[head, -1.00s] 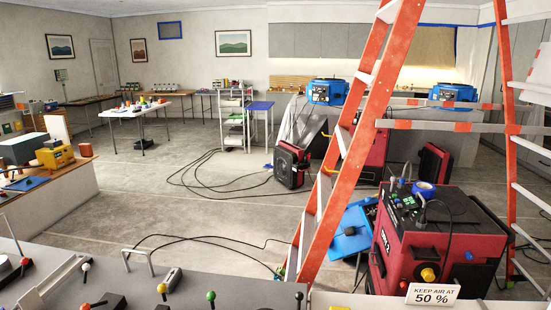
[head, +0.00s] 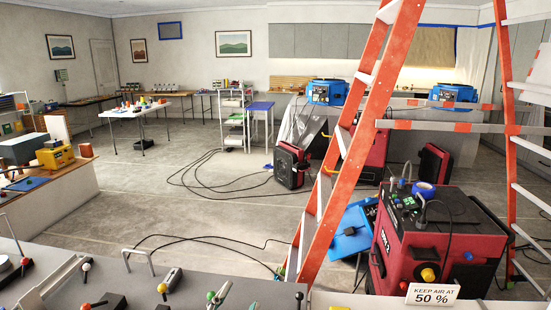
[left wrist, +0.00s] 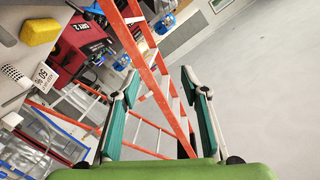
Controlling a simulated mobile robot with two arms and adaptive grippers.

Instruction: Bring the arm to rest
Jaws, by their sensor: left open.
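My left gripper (head: 238,296) shows at the bottom edge of the head view, just above the grey bench top (head: 60,290). Only its finger ends show there, green and pale. In the left wrist view the left gripper (left wrist: 160,75) has its two green-padded fingers spread wide, with nothing between them but the background. The orange ladder (left wrist: 157,75) shows beyond the fingers, apart from them. My right gripper is in neither view.
Levers and knobs stand along the grey bench, including a green knob (head: 211,296) beside my left gripper. The orange ladder (head: 350,165), a red machine (head: 455,240) and a "KEEP AIR AT 50 %" sign (head: 433,294) are to the right. Open floor (head: 140,215) with black cables lies beyond.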

